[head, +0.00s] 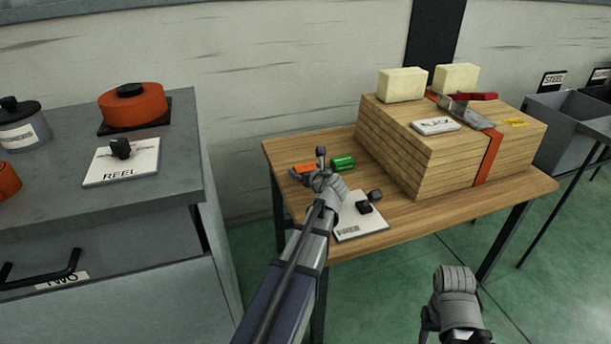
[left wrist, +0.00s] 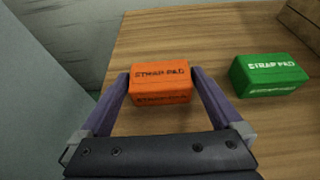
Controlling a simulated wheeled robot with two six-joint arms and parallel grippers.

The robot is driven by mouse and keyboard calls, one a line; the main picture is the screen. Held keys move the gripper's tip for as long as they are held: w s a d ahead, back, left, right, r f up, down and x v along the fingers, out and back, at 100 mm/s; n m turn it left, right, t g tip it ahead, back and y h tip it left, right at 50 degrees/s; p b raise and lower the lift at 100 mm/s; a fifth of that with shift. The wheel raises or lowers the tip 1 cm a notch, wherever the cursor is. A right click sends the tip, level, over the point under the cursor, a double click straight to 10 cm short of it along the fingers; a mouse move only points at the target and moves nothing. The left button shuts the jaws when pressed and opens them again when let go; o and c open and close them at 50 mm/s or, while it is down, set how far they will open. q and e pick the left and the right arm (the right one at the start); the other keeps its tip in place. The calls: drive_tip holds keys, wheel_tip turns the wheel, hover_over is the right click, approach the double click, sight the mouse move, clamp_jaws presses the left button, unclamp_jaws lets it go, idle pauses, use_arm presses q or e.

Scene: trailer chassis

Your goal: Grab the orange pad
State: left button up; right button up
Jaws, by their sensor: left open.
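The orange pad (head: 301,169), a small block marked "STRAP PAD", lies on the wooden table near its left edge. In the left wrist view the orange pad (left wrist: 160,82) sits between the two fingers of my left gripper (left wrist: 159,78). The fingers are open, one on each side of the pad; I cannot tell whether they touch it. In the head view my left gripper (head: 318,174) partly hides the pad. My right gripper (head: 457,292) is low in front of the table, over the floor; its fingers do not show clearly.
A green strap pad (head: 343,162) lies just right of the orange one, also in the left wrist view (left wrist: 268,75). A strapped wooden stack (head: 400,145) fills the table's back right. A white card (head: 361,229) lies at the front. A grey cabinet (head: 150,205) stands left.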

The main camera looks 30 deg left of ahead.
sight(305, 167)
use_arm(q)
drive_tip(key=shift+x, duration=0.75)
drive_tip(key=shift+d, duration=0.1)
drive_tip(key=shift+c, duration=0.2)
drive_tip(key=c, duration=1.1)
drive_tip(key=shift+c, duration=0.2)
drive_tip(key=shift+r, duration=0.1)
wheel_tip(305, 167, up, 10)
drive_tip(key=p, duration=1)
